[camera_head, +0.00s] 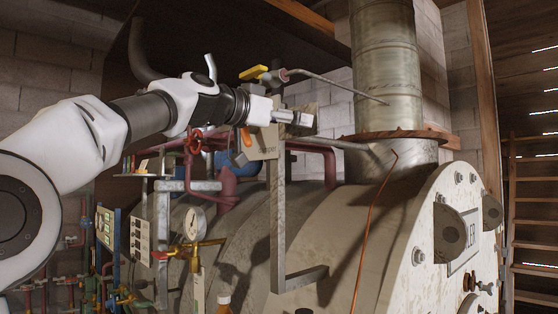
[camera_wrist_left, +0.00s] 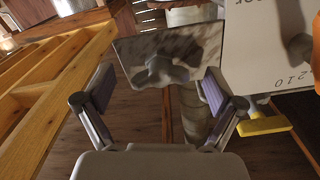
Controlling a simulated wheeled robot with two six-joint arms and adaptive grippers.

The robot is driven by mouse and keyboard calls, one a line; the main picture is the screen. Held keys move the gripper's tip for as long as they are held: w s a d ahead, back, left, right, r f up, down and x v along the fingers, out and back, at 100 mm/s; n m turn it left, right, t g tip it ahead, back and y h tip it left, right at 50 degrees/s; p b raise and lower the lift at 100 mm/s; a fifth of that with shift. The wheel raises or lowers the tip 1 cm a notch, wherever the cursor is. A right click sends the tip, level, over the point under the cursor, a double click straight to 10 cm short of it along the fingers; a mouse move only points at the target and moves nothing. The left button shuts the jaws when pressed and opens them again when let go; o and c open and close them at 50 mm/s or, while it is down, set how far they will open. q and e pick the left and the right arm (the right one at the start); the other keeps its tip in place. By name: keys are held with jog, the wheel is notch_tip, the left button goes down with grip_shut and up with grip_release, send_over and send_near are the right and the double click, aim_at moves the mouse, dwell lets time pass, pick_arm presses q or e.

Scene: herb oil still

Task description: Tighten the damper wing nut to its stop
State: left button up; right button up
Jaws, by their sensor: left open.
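The damper wing nut (camera_wrist_left: 160,72) shows in the left wrist view as a grey winged shape in front of a mottled metal plate (camera_wrist_left: 190,45). My left gripper (camera_wrist_left: 158,92) is open, with one finger on each side of the nut's place in the picture. The fingers look apart from the nut, and nothing is held. In the head view my left gripper (camera_head: 300,118) reaches in from the left, near the post in front of the flue. There the nut cannot be made out behind the gripper. My right gripper is in neither view.
A yellow lever (camera_head: 252,72) sits just above my left gripper. A thin metal rod (camera_head: 335,85) runs to the flue pipe (camera_head: 385,60). A metal post (camera_head: 278,210) and red pipes (camera_head: 325,155) stand close below. The boiler's round shell (camera_head: 350,240) fills the lower right.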

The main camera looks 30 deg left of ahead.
pick_arm(q)
jog(key=shift+r, duration=0.1)
jog(key=shift+r+n+p, duration=0.15)
jog(key=shift+n+p, duration=0.35)
jog(key=shift+p, duration=0.25)
jog(key=f+b+v, duration=0.2)
jog(key=b+v, duration=0.6)
jog(key=b, duration=0.2)
jog(key=w+a+f+n+y, duration=0.1)
jog(key=w+a+f+y, duration=0.2)
jog(key=w+a+f, duration=0.3)
jog(key=w+a+f+n+y, duration=0.2)
jog(key=w+a+f, duration=0.4)
jog(key=w+f, duration=0.9)
jog(key=shift+w+f+n+g+y+p, duration=0.35)
jog(key=shift+w+y, duration=0.35)
jog(key=shift+w, duration=0.3)
